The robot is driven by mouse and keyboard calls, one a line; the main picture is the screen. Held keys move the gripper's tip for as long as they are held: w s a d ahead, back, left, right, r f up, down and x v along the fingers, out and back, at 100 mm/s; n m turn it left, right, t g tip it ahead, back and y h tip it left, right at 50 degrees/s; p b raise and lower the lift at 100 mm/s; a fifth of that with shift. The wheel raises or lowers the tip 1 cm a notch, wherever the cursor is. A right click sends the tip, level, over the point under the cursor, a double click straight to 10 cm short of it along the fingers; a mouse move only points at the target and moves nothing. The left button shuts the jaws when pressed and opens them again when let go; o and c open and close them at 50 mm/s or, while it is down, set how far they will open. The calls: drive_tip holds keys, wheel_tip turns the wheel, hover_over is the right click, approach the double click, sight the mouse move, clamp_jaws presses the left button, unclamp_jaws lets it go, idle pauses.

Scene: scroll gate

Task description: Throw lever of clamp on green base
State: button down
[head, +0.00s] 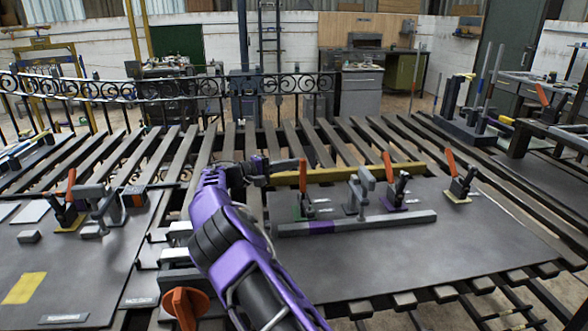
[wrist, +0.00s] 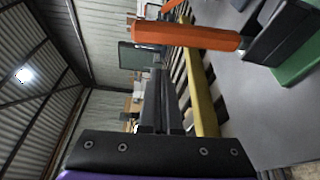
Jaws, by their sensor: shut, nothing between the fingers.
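The clamp on the green base (head: 297,211) stands near the left end of the plate on the bench. Its orange lever (head: 303,174) points up in the head view. In the wrist view the orange lever (wrist: 185,36) lies across the top, with the green base (wrist: 301,58) at upper right. My gripper (head: 288,164) is at the end of my purple arm, just left of the lever and near its height. In the wrist view my gripper (wrist: 160,78) has its fingers together, with nothing held. Whether the fingertips touch the lever is unclear.
A grey bar (head: 385,221) lies in front of the clamp and a yellow bar (head: 340,175) behind. To the right stand a grey post bracket (head: 357,197), a clamp on a purple base (head: 394,202) and one on a yellow base (head: 459,197). The plate's front (head: 420,250) is clear.

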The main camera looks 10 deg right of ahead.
sight(303, 176)
drive_tip(key=shift+s+r, duration=0.2)
drive_tip(key=shift+s, duration=1.45)
